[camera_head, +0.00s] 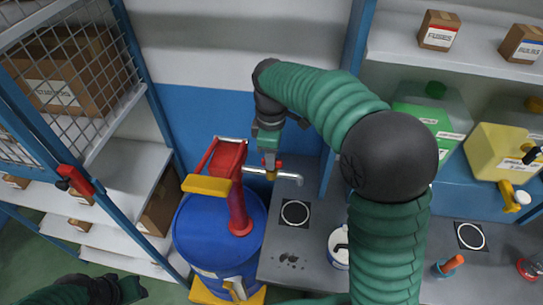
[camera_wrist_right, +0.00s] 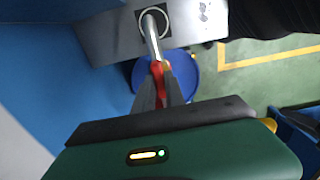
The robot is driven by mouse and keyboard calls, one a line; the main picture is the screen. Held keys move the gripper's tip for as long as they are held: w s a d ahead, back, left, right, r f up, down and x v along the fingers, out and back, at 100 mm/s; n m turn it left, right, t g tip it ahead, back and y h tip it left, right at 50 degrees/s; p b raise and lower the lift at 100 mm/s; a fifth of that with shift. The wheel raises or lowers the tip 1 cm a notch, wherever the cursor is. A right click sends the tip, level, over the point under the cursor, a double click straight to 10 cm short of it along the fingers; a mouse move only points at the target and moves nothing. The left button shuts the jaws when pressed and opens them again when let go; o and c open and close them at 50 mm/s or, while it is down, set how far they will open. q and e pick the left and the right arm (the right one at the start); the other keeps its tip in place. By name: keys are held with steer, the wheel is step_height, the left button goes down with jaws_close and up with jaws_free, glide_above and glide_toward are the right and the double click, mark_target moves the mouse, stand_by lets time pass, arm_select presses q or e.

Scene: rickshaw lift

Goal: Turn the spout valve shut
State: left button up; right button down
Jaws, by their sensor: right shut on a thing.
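The spout valve (camera_head: 270,174) sits on a silver spout (camera_head: 290,177) beside the red pump (camera_head: 229,160) on the blue barrel (camera_head: 215,240). My right gripper (camera_head: 269,160) reaches down onto the valve from above. In the right wrist view its two dark fingers (camera_wrist_right: 160,90) are shut on the red handle of the valve (camera_wrist_right: 158,69). The silver spout (camera_wrist_right: 151,38) runs on beyond the fingertips there. The fingers hide part of the handle, so its exact angle is unclear. My left gripper (camera_head: 122,288) is low at the left, apart from the barrel; its jaws are unclear.
A grey bench (camera_head: 295,255) with a ring-marked black square (camera_head: 295,212) and a white tub (camera_head: 339,248) stands right of the barrel. A mesh-sided shelf rack (camera_head: 115,160) is at left. Green (camera_head: 430,115) and yellow jugs (camera_head: 495,152) stand on the right shelf.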

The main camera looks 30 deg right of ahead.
steer(key=shift+r, duration=0.1)
steer(key=m+p, duration=0.2)
steer(key=m, duration=0.1)
steer(key=shift+r+m, duration=0.15)
steer(key=shift+m, duration=0.15)
steer(key=m+p, duration=0.2)
steer(key=m, duration=0.3)
steer(key=shift+w+d+p, duration=0.1)
steer(key=shift+w+p, duration=0.05)
steer(key=shift+p, duration=0.2)
steer(key=m+p, duration=0.2)
steer(key=m, duration=0.2)
steer(key=shift+m, duration=0.4)
steer(key=shift+m+p, duration=0.8)
steer(key=shift+m, duration=1.5)
steer(key=c, duration=1.4)
jaws_free()
steer(key=shift+f, duration=0.2)
